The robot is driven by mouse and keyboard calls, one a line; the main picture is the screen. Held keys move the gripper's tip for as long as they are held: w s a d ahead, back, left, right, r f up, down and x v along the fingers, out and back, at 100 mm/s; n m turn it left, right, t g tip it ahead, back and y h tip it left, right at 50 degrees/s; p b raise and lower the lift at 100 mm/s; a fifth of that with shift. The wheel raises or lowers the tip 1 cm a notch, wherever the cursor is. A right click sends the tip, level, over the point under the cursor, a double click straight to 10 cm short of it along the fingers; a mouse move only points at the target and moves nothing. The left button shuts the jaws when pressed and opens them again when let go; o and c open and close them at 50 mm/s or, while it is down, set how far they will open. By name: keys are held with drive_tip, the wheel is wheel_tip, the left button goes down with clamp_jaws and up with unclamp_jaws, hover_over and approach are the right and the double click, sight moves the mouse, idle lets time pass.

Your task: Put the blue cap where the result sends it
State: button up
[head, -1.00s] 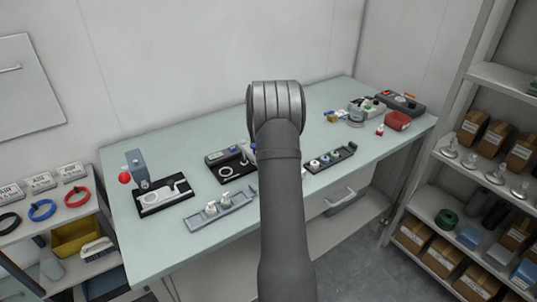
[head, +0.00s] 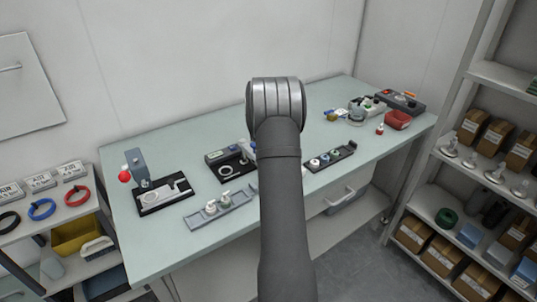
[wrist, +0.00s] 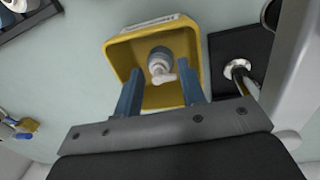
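In the wrist view, a cap with a blue-grey round body and a white spout (wrist: 161,68) sits inside a yellow bin (wrist: 119,56). It looks like the blue cap, though its colour is muted. My gripper (wrist: 160,92) is open, with one blue finger on each side of the bin's near part. The fingers are apart from the cap, and nothing is between their tips. A pale label shows on the bin's far rim. In the head view my arm hides the gripper and this bin.
A black plate with a metal post (wrist: 239,70) stands right of the bin. In the head view, a grey tray (head: 236,206) holds white-topped pieces, and a dark tray (head: 345,152) holds several caps. A device with a red ball (head: 125,176) stands left. The table's back middle is clear.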

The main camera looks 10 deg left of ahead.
wheel_tip(320, 180, up, 10)
drive_tip(key=shift+s+a+r, duration=0.25)
drive_tip(key=shift+s+a, duration=0.1)
drive_tip(key=shift+a, duration=0.05)
drive_tip(key=f, duration=0.8)
drive_tip(key=d+f, duration=0.1)
drive_tip(key=f, duration=0.3)
drive_tip(key=shift+w+f, duration=0.25)
drive_tip(key=shift+w, duration=0.15)
drive_tip(key=shift+r, duration=1.3)
